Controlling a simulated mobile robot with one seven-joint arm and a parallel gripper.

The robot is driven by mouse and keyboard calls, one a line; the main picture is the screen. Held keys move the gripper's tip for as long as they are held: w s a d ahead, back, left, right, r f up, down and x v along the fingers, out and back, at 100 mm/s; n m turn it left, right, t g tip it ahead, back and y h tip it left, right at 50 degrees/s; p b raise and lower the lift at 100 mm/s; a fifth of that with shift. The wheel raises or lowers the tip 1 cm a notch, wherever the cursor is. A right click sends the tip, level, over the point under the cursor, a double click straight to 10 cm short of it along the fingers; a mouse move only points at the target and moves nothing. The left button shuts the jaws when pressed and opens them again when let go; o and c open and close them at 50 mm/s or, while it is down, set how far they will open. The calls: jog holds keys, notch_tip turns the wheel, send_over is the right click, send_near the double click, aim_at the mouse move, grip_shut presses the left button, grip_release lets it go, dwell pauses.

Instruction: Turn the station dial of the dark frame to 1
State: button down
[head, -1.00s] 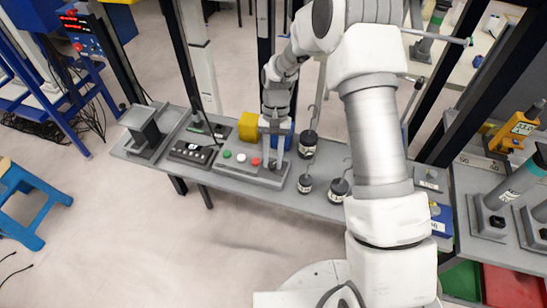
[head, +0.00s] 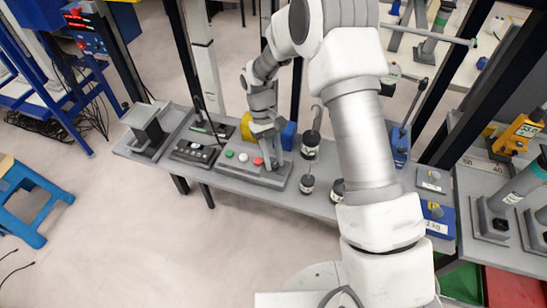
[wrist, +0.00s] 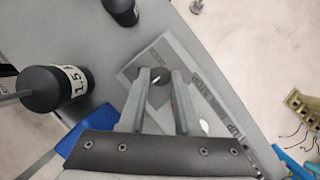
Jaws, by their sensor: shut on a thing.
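The grey control box (head: 225,167) lies on the long grey bench, with a green button, a white button and a red button (head: 257,161) in a row. My gripper (head: 273,166) points down at the right end of this box, just right of the red button. In the wrist view my gripper (wrist: 158,86) has its two grey fingers on either side of the dark round dial (wrist: 157,75), shut on it. A short light mark shows on the dial. The fingers hide the dial in the head view. I cannot read any station numbers around it.
A yellow block (head: 247,126) and a blue block (head: 289,136) stand behind the box. Dark hooked weights (head: 310,145) stand right of it; one labelled 1.5 (wrist: 57,88) is close in the wrist view. Dark upright posts rise behind the bench. The floor in front is clear.

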dwell(0.4)
jog(key=c, duration=0.6)
grip_release()
jog(key=p+v, duration=0.1)
jog(key=v, duration=1.6)
jog(key=shift+r, duration=0.15)
jog(key=shift+a, duration=0.15)
